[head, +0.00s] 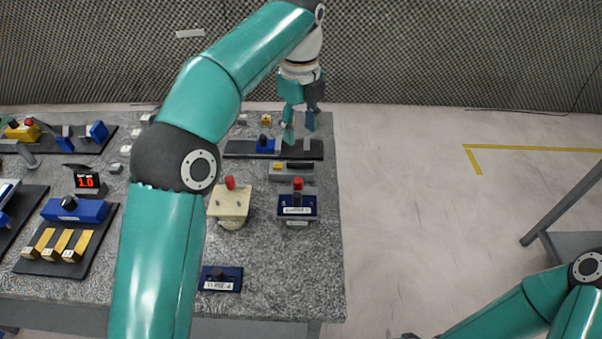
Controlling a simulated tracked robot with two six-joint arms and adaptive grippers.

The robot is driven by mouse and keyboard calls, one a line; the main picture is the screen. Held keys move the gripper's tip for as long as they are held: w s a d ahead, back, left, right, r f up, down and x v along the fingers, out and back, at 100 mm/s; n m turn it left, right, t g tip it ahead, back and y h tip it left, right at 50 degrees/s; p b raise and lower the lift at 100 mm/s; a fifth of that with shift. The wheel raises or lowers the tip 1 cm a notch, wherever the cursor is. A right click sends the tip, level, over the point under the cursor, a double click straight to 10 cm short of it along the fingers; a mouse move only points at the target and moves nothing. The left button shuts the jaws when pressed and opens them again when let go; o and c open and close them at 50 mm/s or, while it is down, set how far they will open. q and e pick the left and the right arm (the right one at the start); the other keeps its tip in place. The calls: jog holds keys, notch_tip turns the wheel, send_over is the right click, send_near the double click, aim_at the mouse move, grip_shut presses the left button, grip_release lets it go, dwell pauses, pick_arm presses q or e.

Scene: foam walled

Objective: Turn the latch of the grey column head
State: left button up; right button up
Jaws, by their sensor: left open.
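My left gripper (300,124) points down over the far right part of the grey speckled table (325,270). It is open, with its two teal fingers apart and nothing seen between them. Its tips are just above or at a black base strip (240,149) that carries a blue block (265,146) with a dark knob. I cannot clearly make out the grey column head or its latch. A low grey block (302,175) with a dark and yellow top lies just in front of the strip.
A cream block (229,204) and a blue box (297,212), both with red knobs, stand nearer. A small blue labelled box (221,285) lies near the front edge. Other devices, including a red display (87,181), fill the left.

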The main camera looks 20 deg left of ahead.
aim_at(298, 179)
pick_arm(q)
jog(key=f, duration=0.5)
jog(key=f+b, duration=0.1)
jog(key=f, duration=0.4)
jog(key=f+b, duration=0.1)
jog(key=f, duration=0.4)
jog(key=shift+s+a+f, duration=0.1)
jog(key=shift+a, duration=0.15)
